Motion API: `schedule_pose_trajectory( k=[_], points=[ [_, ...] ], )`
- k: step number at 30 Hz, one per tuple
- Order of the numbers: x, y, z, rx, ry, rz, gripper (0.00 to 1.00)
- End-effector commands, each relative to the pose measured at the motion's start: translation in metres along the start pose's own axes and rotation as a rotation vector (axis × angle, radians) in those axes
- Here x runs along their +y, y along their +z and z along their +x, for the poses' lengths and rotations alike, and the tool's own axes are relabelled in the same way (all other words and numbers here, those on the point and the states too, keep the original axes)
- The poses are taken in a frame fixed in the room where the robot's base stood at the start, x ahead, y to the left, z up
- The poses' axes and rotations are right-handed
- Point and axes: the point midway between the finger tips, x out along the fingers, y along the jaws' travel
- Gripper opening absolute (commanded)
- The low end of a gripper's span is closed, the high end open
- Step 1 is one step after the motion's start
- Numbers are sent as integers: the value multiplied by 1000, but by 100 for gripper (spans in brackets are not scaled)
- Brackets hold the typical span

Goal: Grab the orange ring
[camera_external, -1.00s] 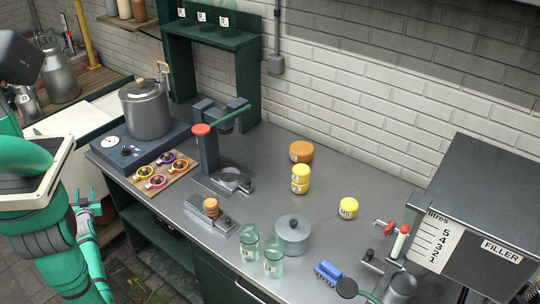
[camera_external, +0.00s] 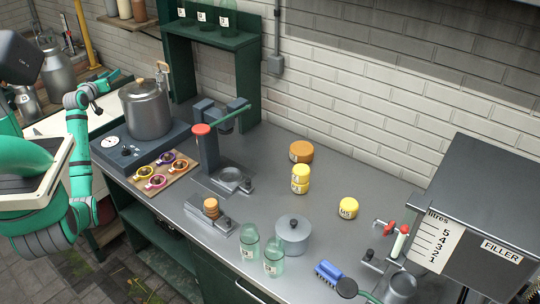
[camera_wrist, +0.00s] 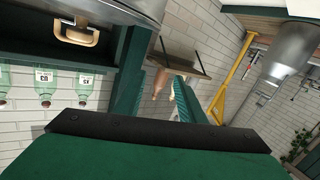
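Several small rings sit on a wooden board (camera_external: 137,186) at the counter's left end in the external view. The orange ring (camera_external: 181,166) is at the board's right side, nearest the press. A purple ring (camera_external: 166,158), a yellow ring (camera_external: 143,172) and a pink-purple ring (camera_external: 155,182) lie beside it. Dark contents show inside the rings. My gripper (camera_external: 115,79) is raised left of the steel pot, well up and left of the board. It looks open and empty, its fingers small in the picture. The wrist view shows no rings.
The steel pot (camera_external: 146,110) stands on a dark scale (camera_external: 118,150) behind the board. A press with a red top (camera_external: 201,129) stands to the right. A green shelf (camera_external: 247,70) with bottles is behind. Jars, glass bottles and a lidded pot stand farther right.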

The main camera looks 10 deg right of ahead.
Motion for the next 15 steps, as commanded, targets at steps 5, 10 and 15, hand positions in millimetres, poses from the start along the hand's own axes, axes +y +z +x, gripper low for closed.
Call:
schedule_pose_trajectory(
  k=[5, 10, 15],
  points=[
    [118, -51, 6, -122, 173, -10, 36],
    [236, -28, -15, -386, 317, 72, 36],
    [299, 66, -60, -739, 386, 231, 36]
  ],
)
